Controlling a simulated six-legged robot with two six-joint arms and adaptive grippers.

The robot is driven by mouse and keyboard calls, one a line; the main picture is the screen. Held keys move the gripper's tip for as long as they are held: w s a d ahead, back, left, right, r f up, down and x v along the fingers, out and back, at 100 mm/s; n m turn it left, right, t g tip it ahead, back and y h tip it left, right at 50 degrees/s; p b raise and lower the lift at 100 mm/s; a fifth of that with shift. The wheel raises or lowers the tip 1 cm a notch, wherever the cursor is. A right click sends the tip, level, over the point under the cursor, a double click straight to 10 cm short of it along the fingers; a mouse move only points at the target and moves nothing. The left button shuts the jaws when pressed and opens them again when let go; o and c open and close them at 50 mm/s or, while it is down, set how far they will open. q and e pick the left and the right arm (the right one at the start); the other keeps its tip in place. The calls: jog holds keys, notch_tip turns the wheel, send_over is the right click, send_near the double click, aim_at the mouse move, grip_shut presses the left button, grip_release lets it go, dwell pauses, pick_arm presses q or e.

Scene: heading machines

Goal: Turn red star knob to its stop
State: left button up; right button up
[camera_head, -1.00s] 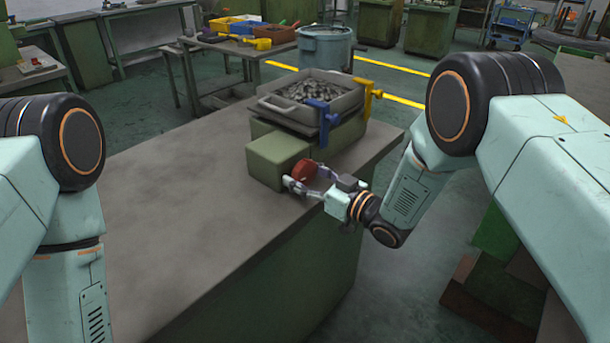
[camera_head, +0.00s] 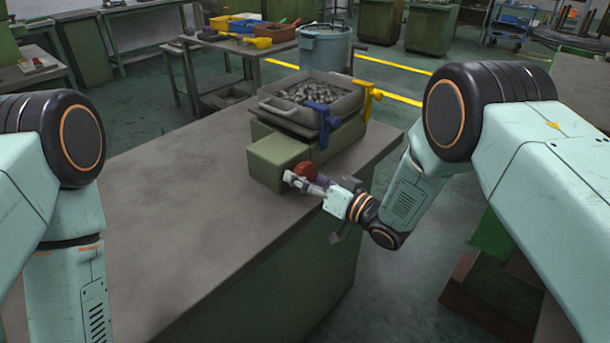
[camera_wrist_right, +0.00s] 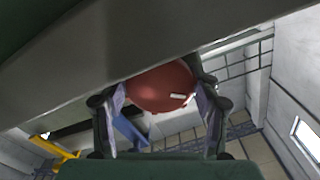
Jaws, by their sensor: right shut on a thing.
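The red star knob (camera_head: 306,170) sits on the front of a green box (camera_head: 279,158) on the workbench. In the right wrist view the knob (camera_wrist_right: 161,86) shows as a red disc with a small white mark low on its right side. My right gripper (camera_head: 303,178) is shut on the knob, one finger on each side of it (camera_wrist_right: 160,100). The fingers hide part of the knob in the head view. My left arm comes in at the left edge, and its gripper is out of the picture.
A grey tray of small metal parts (camera_head: 268,103) stands on the green machine behind the knob. A blue clamp handle (camera_head: 323,120) and a yellow one (camera_head: 371,95) are at its right side. The workbench top (camera_head: 190,210) is bare to the left.

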jog(key=shift+w+r+m, duration=0.1)
jog(key=shift+r+m, duration=0.15)
jog(key=shift+m, duration=0.55)
jog(key=o, duration=1.2)
jog(key=shift+f, duration=0.15)
jog(key=shift+c, duration=0.2)
